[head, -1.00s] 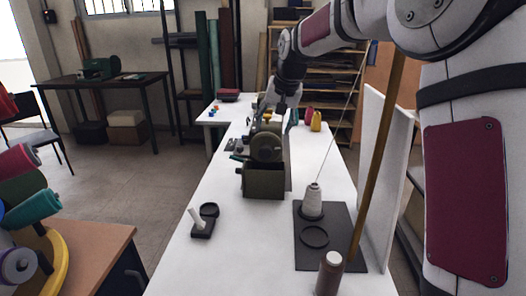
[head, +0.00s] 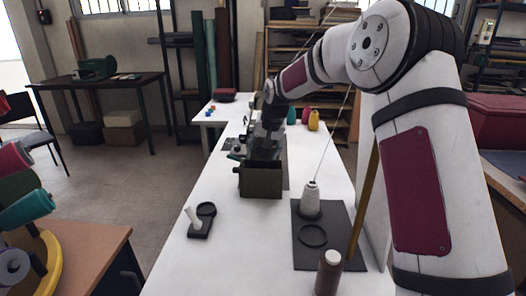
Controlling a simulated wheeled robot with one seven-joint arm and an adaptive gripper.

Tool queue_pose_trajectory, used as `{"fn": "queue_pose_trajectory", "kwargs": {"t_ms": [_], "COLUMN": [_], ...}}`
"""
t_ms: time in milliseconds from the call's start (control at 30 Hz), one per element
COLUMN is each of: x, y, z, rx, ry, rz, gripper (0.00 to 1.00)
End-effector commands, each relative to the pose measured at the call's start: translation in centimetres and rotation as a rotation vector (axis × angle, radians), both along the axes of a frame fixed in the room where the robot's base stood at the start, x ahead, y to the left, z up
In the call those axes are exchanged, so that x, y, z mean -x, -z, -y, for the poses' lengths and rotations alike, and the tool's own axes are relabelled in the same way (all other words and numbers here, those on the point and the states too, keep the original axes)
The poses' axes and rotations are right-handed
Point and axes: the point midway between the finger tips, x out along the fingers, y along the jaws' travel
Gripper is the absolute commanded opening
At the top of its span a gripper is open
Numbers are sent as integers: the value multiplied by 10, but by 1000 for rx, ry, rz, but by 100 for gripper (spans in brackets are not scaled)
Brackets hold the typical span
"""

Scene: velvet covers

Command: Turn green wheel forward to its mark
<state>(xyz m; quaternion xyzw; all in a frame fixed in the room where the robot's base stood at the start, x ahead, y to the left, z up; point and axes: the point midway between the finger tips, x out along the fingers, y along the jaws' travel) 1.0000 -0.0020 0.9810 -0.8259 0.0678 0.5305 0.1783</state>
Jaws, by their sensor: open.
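The green machine (head: 262,182) stands in the middle of the long white table, its box-like near end facing me. Its round wheel is not clearly visible now, as my arm's end covers that place. My gripper (head: 264,152) is dark and points down over the machine, just above and behind its near end. Its jaws are open, but its fingertips are mostly hidden, and I cannot tell whether they touch the wheel. I cannot see the mark.
A white thread cone (head: 311,200) stands on a dark plate (head: 337,222) at the right, with a brown spool (head: 328,272) nearer. A small black stand with a white peg (head: 198,221) is at the left. Coloured cones (head: 313,120) stand farther back. The table's front middle is clear.

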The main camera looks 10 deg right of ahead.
Motion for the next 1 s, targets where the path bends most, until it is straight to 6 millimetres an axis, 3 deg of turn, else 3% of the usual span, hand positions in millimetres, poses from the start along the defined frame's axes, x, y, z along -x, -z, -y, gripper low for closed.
{"fn": "queue_pose_trajectory", "kwargs": {"t_ms": [133,300,367,733,1000], "x": [0,0,0,0,-2], "y": [0,0,0,0,1], "z": [0,0,0,-2,-6], "rx": [0,0,0,44,207], "ry": [0,0,0,-2,-4], "rz": [0,0,0,-14,-66], "gripper": [58,19,10,10,10]}}
